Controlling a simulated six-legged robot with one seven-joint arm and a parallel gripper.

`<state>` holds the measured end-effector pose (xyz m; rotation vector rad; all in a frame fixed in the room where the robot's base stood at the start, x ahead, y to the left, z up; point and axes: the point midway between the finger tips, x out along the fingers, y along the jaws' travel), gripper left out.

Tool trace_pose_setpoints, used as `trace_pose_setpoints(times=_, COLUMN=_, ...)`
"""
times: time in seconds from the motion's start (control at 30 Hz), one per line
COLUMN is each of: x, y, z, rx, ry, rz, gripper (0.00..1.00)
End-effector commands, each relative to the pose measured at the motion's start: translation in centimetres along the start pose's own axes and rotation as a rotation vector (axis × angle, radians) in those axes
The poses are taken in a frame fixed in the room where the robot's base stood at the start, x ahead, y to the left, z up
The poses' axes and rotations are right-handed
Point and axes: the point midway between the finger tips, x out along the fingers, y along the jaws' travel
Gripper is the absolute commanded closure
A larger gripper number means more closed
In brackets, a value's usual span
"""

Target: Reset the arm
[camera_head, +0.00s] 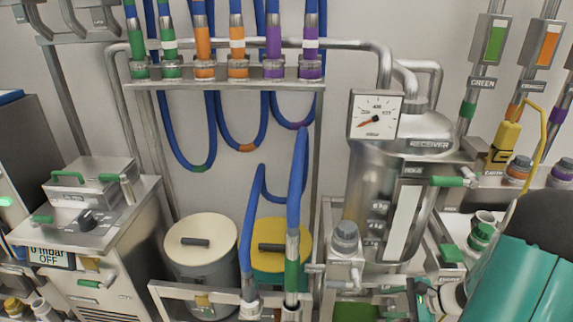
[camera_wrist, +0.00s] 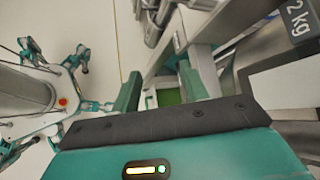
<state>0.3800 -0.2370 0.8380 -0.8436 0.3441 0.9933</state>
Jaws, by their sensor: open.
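My gripper (camera_wrist: 160,85) shows in the wrist view with its two green fingers apart. Nothing is held between them. Past the fingers I see a green surface (camera_wrist: 168,97) inside a grey metal frame. In the head view a teal and black part of my arm fills the lower right corner, and the fingers cannot be made out clearly there. A bin with a cream lid (camera_head: 201,232) and a bin with a yellow lid (camera_head: 268,265) stand upright at the lower middle. Blue hoses pass in front of the yellow-lidded bin. My gripper is apart from both bins.
The steel receiver tank (camera_head: 385,190) with a dial gauge (camera_head: 375,115) stands right of the bins. A metal rail (camera_head: 215,290) runs before the bins. A steel cabinet (camera_head: 90,205) is at left. A pipe rack with hoses (camera_head: 225,83) hangs above. Pale floor (camera_wrist: 105,35) shows in the wrist view.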

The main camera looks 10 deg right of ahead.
Motion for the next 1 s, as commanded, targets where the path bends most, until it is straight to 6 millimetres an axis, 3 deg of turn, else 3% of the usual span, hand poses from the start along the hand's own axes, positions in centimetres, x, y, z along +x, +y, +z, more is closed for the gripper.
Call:
trace_pose_setpoints(times=0.03, x=0.1, y=-0.9, z=2.3, rx=-0.079, ry=0.006, rz=0.051, gripper=0.56)
trace_pose_setpoints(times=0.1, x=0.2, y=-1.6, z=4.9, rx=-0.173, ry=0.015, rz=0.116, gripper=0.56)
trace_pose_setpoints(times=0.43, x=-0.2, y=-2.6, z=16.4, rx=-0.615, ry=0.082, rz=0.378, gripper=0.56)
trace_pose_setpoints(times=0.7, x=-1.6, y=-1.6, z=24.7, rx=-1.003, ry=0.173, rz=0.539, gripper=0.56)
trace_pose_setpoints(times=1.0, x=-4.4, y=0.2, z=32.1, rx=-1.435, ry=0.312, rz=0.627, gripper=0.56)
